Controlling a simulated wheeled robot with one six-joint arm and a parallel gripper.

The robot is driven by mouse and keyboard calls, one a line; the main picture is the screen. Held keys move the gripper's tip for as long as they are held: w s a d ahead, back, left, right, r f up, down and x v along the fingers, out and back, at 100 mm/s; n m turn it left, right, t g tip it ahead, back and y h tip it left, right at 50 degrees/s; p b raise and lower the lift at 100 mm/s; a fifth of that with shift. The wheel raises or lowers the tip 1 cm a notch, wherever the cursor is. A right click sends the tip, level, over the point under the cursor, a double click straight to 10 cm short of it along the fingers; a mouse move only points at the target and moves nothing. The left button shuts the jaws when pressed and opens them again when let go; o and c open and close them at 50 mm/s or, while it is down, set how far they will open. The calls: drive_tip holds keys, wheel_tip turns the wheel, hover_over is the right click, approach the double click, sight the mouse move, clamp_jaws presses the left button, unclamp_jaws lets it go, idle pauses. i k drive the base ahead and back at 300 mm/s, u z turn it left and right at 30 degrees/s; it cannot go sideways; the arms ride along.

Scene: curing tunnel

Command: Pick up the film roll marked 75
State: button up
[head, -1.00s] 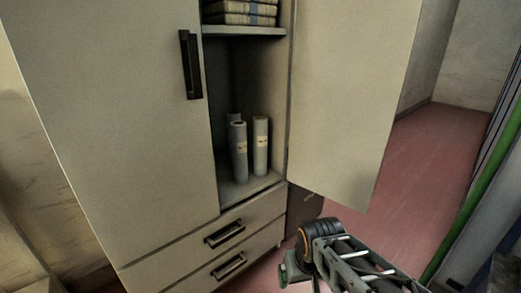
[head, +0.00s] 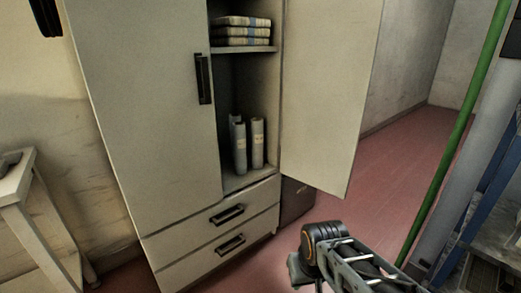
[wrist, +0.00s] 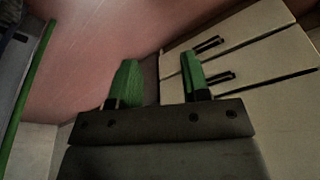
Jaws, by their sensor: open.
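Several grey film rolls stand upright close together on the lower shelf of the open cabinet. The front left roll (head: 239,148) and the right roll (head: 257,144) each bear a small pale label, too small to read, so I cannot tell which is marked 75. Another roll behind them is mostly hidden. My gripper shows in the wrist view (wrist: 158,82) with its two green fingers apart and nothing between them. It is low, in front of the cabinet drawers and apart from the rolls. In the head view my arm reaches in at the lower right.
The cabinet's left door (head: 145,110) is shut and its right door (head: 330,95) stands open to the right. Stacked books (head: 242,32) lie on the upper shelf. Two drawers (head: 215,215) are shut below. A white table (head: 35,215) stands left; a green pole (head: 455,145) rises right. Red floor is clear behind.

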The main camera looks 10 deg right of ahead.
sight(257, 124)
drive_tip(key=u, duration=0.4)
drive_tip(key=i, duration=1.25)
drive_tip(key=u, duration=0.25)
